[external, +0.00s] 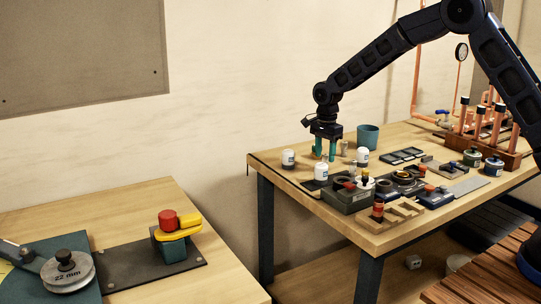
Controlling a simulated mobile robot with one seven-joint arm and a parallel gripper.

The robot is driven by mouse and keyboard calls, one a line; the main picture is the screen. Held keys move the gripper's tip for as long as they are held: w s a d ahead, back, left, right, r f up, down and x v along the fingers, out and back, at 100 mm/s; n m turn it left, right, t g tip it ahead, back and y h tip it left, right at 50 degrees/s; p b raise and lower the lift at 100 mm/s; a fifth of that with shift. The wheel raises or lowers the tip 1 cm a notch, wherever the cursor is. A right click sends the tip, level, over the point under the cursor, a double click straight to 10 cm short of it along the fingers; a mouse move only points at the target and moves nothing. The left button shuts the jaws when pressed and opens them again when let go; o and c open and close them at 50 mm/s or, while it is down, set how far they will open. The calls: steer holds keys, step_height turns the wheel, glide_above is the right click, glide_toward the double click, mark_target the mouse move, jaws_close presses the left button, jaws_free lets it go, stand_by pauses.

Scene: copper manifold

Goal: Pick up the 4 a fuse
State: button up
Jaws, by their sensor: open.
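My gripper (325,154) hangs over the back left of the workbench, its teal fingers pointing down, apart and with nothing seen between them. Small white cylinders with labels stand near it: one at the left (288,158), one just below the fingers (321,172) and one to the right (363,155). They may be fuses, but the labels are too small to read, so I cannot tell which thing is the 4 A fuse. The fingertips appear just above or behind the middle cylinder; contact is unclear.
A teal cup (368,136) stands behind the gripper to the right. A grey block with fittings (347,198) and a wooden holder (397,215) crowd the bench's front. Copper pipes (480,122) rise at the right. A separate table (160,204) stands at the left.

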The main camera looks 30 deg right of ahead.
mark_target(325, 160)
step_height(325, 160, down, 4)
steer(key=shift+r, duration=0.25)
steer(key=shift+c, duration=0.5)
jaws_close()
